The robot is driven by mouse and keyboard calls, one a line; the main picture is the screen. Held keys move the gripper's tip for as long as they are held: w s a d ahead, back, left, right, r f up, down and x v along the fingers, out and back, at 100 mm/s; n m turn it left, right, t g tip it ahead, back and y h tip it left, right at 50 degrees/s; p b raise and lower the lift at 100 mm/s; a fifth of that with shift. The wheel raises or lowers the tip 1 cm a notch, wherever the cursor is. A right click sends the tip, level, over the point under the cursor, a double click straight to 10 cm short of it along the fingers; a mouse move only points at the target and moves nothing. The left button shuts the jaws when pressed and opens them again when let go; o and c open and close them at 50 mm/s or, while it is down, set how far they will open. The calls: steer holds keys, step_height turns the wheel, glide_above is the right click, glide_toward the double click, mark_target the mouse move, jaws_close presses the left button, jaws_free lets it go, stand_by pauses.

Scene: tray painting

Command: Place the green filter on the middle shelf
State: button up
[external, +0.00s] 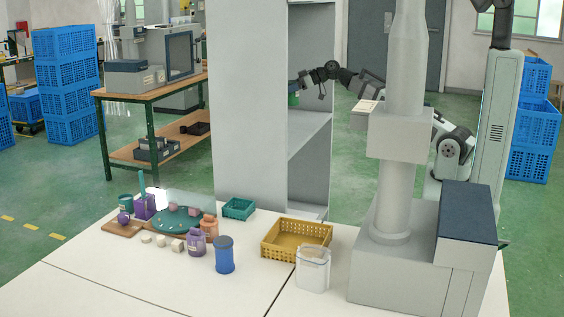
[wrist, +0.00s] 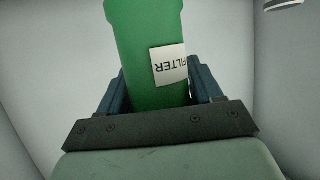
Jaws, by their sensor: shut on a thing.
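The green filter (wrist: 143,70) is a green container with a white label reading "FILTER". In the wrist view it stands between the two dark blue fingers of my gripper (wrist: 160,90), which is shut on it. In the external view my gripper (external: 301,83) reaches into the grey shelf unit (external: 250,110), and a small part of the green filter (external: 293,99) shows there. The filter is inside the unit, above the middle shelf (external: 308,132). The unit's side wall hides part of it, so I cannot tell whether it touches the shelf.
The visible part of the middle shelf looks clear.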

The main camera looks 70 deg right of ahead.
steer(key=shift+s+a+f+n+g+y, duration=0.25)
steer(key=shift+a+f+n+y, duration=0.25)
steer(key=shift+f, duration=1.15)
steer(key=shift+s+a+f+n+g+y, duration=0.25)
steer(key=shift+a+f+n+y, duration=0.25)
steer(key=shift+f, duration=1.15)
steer(key=shift+s+a+f+n+g+y, duration=0.3)
steer(key=shift+f+n+y, duration=0.25)
steer(key=shift+f, duration=1.1)
steer(key=shift+f, duration=0.1)
steer(key=o, duration=1.1)
steer(key=shift+o, duration=0.2)
steer(key=shift+s, duration=0.1)
steer(key=v, duration=1.1)
steer(key=shift+s+d+r, duration=0.15)
steer(key=shift+s+r, duration=0.05)
steer(key=shift+s, duration=0.15)
